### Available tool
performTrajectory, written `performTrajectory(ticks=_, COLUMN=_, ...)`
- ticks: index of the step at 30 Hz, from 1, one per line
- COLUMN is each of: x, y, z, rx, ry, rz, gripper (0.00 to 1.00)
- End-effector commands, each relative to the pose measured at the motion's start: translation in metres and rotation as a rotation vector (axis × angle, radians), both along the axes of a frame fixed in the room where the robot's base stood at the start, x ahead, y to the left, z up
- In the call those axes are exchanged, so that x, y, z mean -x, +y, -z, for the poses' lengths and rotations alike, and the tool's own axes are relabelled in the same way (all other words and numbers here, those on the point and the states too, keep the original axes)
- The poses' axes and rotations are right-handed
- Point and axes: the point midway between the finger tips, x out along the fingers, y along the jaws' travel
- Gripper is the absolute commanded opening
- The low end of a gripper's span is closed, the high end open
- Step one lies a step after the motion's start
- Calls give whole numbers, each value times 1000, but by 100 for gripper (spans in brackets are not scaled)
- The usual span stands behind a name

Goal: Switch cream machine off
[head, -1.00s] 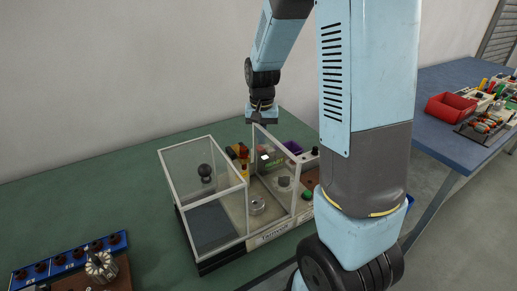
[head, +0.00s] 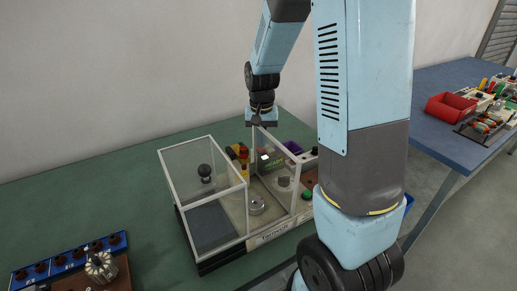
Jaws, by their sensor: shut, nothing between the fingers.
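The cream machine (head: 268,237) stands on the green bench, with a clear framed guard box (head: 213,150) over its left part and a clear panel standing in its middle. A small lit screen (head: 265,157) shows behind the clear panel. My gripper (head: 257,125) points down over the machine's back edge, by the top of the panel. It is shut and empty. Whether it touches the panel cannot be told. My arm hides the machine's right end.
A purple bin (head: 292,147) is behind the machine. A blue socket rack (head: 70,258) and a slotted armature (head: 100,267) are at front left. A red bin (head: 451,106) and tools stand on the blue table at right. The green bench left of the machine is clear.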

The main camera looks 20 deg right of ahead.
Motion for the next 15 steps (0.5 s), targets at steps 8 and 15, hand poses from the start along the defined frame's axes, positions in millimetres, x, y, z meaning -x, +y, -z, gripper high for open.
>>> performTrajectory(ticks=8, x=0, y=0, z=3, rx=0, ry=0, rz=0, gripper=0)
performTrajectory(ticks=15, x=0, y=0, z=6, rx=0, ry=1, rz=0, gripper=0)
